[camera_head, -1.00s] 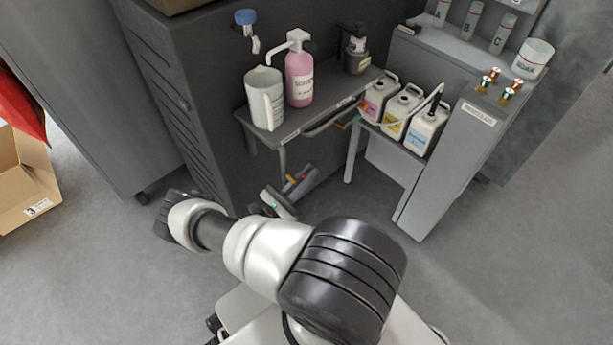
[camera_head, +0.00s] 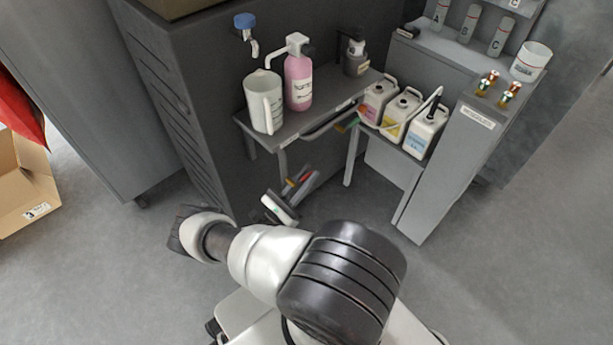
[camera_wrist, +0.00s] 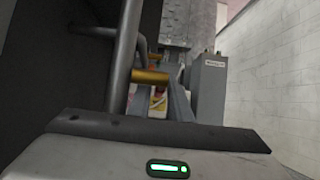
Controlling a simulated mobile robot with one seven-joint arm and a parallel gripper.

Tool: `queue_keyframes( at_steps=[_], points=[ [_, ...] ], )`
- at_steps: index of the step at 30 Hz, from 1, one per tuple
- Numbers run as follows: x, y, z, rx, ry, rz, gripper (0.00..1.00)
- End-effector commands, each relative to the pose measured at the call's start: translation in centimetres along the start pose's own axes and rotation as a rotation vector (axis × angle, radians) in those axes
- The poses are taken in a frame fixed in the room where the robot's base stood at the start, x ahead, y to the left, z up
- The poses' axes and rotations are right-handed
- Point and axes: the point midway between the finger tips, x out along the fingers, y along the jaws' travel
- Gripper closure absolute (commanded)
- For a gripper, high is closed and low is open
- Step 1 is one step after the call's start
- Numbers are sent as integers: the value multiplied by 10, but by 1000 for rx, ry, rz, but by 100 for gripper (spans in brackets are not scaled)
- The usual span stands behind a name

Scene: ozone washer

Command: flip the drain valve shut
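I cannot pick out the drain valve for certain. In the wrist view a brass-coloured horizontal piece (camera_wrist: 150,76) shows beside a dark upright tube (camera_wrist: 124,60), just beyond my gripper body. My gripper (camera_head: 297,187), with a white body and green light, is low in front of the bench, beneath its top. Small red and yellow parts show around its far end, and I cannot tell whose they are. Its fingers are not clear in either view, and I see nothing held.
The bench (camera_head: 290,133) carries a white jug (camera_head: 262,103), a pink pump bottle (camera_head: 299,82) and a dark bottle (camera_head: 356,58). Several white canisters (camera_head: 425,130) stand to the right beside a grey panel (camera_head: 450,165). A dark cabinet wall (camera_head: 200,90) is on the left. Floor is open at right.

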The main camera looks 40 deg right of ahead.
Motion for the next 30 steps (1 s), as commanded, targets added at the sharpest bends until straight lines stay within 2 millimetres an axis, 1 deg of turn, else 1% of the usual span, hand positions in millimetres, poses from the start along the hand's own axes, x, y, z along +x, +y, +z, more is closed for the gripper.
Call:
queue_keyframes(
  at_steps=[5, 7, 12, 20, 26, 30],
  points=[
    [0, 0, 0, 0, 0, 0, 82],
    [-4, 0, -1, -1, 1, -1, 82],
    [-25, -1, -1, -1, 4, -4, 82],
    [-48, -1, -1, -3, 4, -5, 82],
    [-75, 1, 16, 4, -1, 4, 82],
    [-97, 2, 30, 7, -3, 6, 82]
  ],
)
